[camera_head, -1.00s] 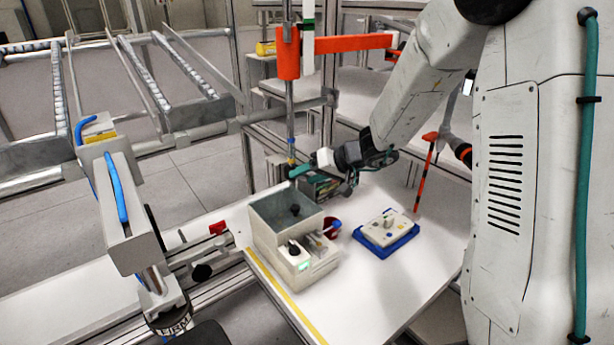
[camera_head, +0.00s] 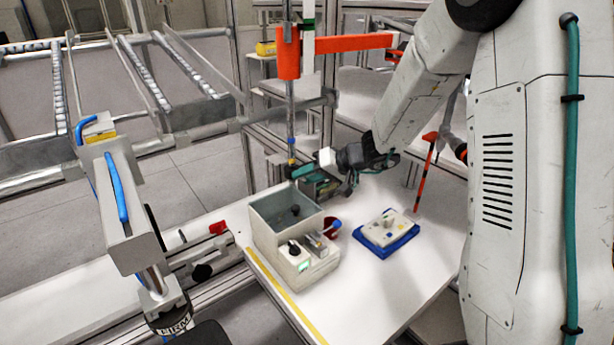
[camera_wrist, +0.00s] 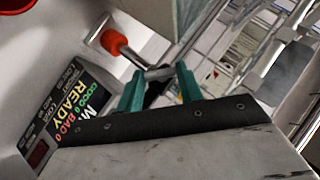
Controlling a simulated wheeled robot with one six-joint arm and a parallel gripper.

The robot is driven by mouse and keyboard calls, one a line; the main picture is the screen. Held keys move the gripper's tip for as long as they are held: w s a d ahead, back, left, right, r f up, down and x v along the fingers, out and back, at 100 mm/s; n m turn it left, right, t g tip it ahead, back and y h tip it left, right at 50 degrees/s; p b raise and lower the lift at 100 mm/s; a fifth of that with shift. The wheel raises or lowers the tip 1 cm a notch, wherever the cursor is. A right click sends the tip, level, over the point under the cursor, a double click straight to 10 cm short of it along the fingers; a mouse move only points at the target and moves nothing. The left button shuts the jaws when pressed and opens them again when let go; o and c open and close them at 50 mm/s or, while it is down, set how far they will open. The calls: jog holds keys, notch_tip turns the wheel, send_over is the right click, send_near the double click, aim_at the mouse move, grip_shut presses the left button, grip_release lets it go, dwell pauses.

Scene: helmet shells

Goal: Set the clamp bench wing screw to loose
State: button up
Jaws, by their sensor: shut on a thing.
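My gripper (camera_wrist: 158,88) shows two teal fingers in the wrist view, shut on a small grey metal piece (camera_wrist: 158,73) that looks like the wing screw. Most of that piece is hidden between the fingers. A rod with an orange-red knob (camera_wrist: 113,42) runs up to the left just beyond the fingertips; I cannot tell whether it joins the grey piece. In the head view my gripper (camera_head: 300,172) is low beside the upright metal post, behind the grey open box. The wing screw cannot be made out there.
A display panel reading READY (camera_wrist: 72,112) is close to the left of the fingers. The grey open-topped box (camera_head: 272,218), a red cup (camera_head: 331,228) and a blue-based device (camera_head: 387,236) stand on the white table (camera_head: 375,285). The table's front is clear.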

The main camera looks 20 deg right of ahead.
jog(key=m+y, duration=0.2)
jog(key=y, duration=0.2)
jog(key=shift+d+f+m, duration=0.25)
jog(key=shift+f+m, duration=0.15)
jog(key=shift+f+m+t+y, duration=0.2)
jog(key=shift+m+t+y, duration=0.3)
jog(key=shift+m+y, duration=0.85)
jog(key=o, duration=1)
jog(key=shift+r, duration=0.1)
